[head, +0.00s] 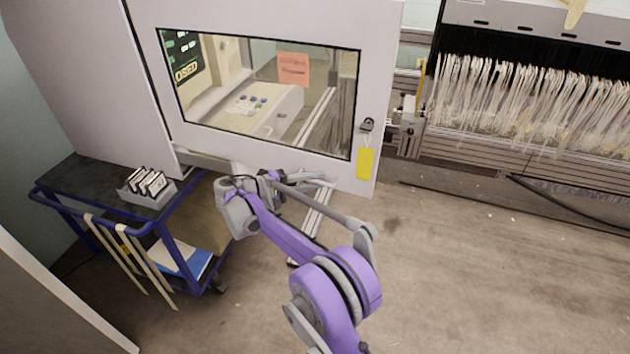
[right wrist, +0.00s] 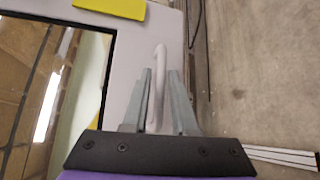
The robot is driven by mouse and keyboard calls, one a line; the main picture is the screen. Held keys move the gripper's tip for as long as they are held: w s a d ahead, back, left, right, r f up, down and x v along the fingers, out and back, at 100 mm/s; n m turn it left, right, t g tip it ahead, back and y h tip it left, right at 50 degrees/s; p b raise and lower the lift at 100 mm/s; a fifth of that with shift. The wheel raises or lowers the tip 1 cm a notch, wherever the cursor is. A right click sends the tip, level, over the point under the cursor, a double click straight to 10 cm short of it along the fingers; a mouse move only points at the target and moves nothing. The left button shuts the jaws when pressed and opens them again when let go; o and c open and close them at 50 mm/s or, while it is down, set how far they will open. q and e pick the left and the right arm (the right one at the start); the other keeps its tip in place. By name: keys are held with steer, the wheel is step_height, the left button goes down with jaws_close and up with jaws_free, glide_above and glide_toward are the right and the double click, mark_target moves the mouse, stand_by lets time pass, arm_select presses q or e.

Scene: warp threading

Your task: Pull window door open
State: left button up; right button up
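The window door (head: 378,60) is a large white panel with a black-edged glass pane, a small lock and a yellow tag at its right side. It looks shut. In the right wrist view the door (right wrist: 127,75) carries a pale, curved handle (right wrist: 159,52). My right gripper (head: 308,181) is at the door's lower edge in the head view. In the right wrist view its two grey fingers (right wrist: 161,75) stand apart, one on each side of the handle, with a slim gap on the right. The handle is hidden in the head view. My left gripper is not in view.
A blue cart (head: 95,225) with a small box of dark items stands at the left. A loom with many white threads (head: 530,100) stands at the right. An orange note (head: 293,68) shows at the pane. The floor (head: 480,270) at the lower right is clear.

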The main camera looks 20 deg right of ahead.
steer(key=a+r, duration=0.1)
steer(key=a, duration=0.9)
steer(key=shift+a+r, duration=0.25)
steer(key=shift+w, duration=0.1)
steer(key=s+d+r+n+t+y+p, duration=0.1)
steer(key=s+d+r+y+p, duration=0.15)
steer(key=s+d+y, duration=0.75)
steer(key=s+a+f+m+t+y+p, duration=0.1)
steer(key=s+a+f+y, duration=0.1)
steer(key=s, duration=0.5)
steer(key=s+a+f+t+y+p, duration=0.1)
steer(key=s+a+f+t+y, duration=0.1)
steer(key=s, duration=0.6)
steer(key=s+a+f+m+t+y+p, duration=0.1)
steer(key=s+a+f+y+p, duration=0.1)
steer(key=s, duration=0.6)
steer(key=shift+a+f+m+t, duration=0.2)
steer(key=shift+a+m+t, duration=0.1)
steer(key=shift+a, duration=0.6)
